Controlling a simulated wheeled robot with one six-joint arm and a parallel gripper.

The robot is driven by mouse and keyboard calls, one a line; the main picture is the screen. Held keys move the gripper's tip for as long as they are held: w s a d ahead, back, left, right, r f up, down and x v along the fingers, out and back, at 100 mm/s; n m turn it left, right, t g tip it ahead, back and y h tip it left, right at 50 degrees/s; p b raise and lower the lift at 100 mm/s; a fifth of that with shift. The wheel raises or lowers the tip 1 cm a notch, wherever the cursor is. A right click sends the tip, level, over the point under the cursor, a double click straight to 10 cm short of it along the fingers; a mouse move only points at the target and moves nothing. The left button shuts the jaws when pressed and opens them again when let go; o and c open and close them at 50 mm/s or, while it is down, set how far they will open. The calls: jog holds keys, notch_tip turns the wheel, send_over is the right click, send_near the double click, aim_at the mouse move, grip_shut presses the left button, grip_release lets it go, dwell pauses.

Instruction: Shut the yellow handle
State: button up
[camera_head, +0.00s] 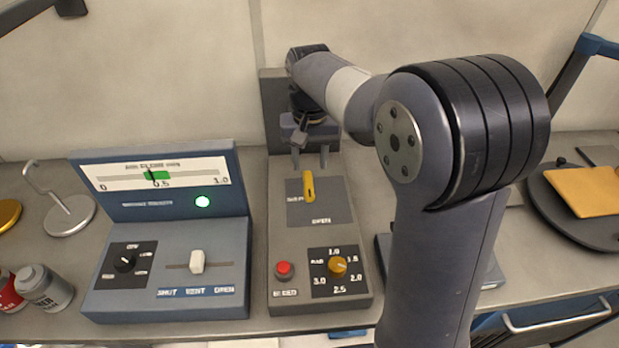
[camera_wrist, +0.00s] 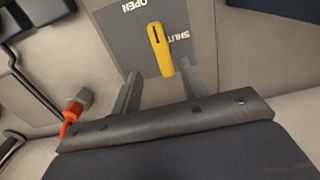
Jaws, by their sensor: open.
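The yellow handle (camera_head: 309,187) sits on a grey square plate (camera_head: 325,213) on the middle console. It also shows in the wrist view (camera_wrist: 160,50). Its dark-marked end points towards the word OPEN, and the word SHUT is off to its side. My gripper (camera_head: 310,158) is open, on the far side of the handle in the head view. In the wrist view my gripper's fingers (camera_wrist: 158,77) stand apart, one on each side of the handle's unmarked end. I cannot tell whether they touch it.
The middle console also has a red button (camera_head: 284,270) and an amber knob (camera_head: 337,266). A blue console (camera_head: 168,215) with a gauge, a lit green lamp and a white slider stands to the left. An orange-and-grey part (camera_wrist: 74,110) shows beside the fingers in the wrist view.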

aim_at(308, 183)
notch_tip(308, 183, down, 7)
jog(key=shift+a+r, duration=0.15)
jog(key=shift+r, duration=0.05)
grip_shut()
dwell(0.5)
